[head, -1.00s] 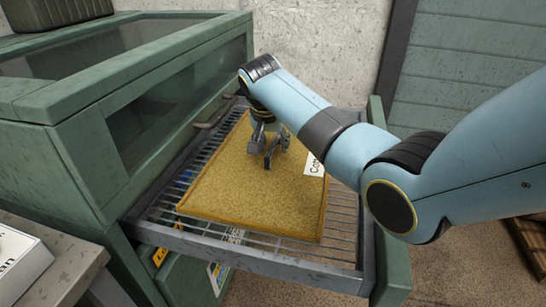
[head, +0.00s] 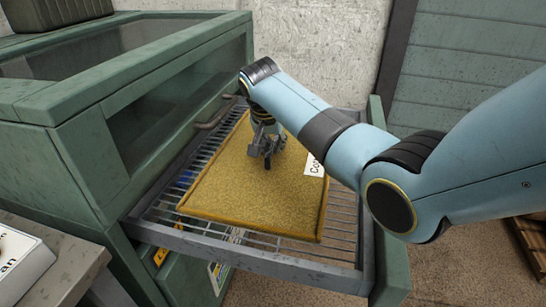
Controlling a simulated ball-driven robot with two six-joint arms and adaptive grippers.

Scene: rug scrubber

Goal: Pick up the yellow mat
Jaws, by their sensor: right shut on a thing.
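The yellow mat (head: 255,190) lies flat on, or just over, the wire rack of a pulled-out grey tray (head: 260,258). It has a raised orange-brown border and a white label (head: 314,166) on its right side, partly hidden by my right arm. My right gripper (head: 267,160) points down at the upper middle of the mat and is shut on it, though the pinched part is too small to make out. My left gripper is not in view.
A green cabinet with a glass window (head: 165,110) stands directly left of the tray. A grey ledge with a white lettered box (head: 18,262) is at the lower left. A wooden pallet (head: 530,240) lies at the far right on the floor.

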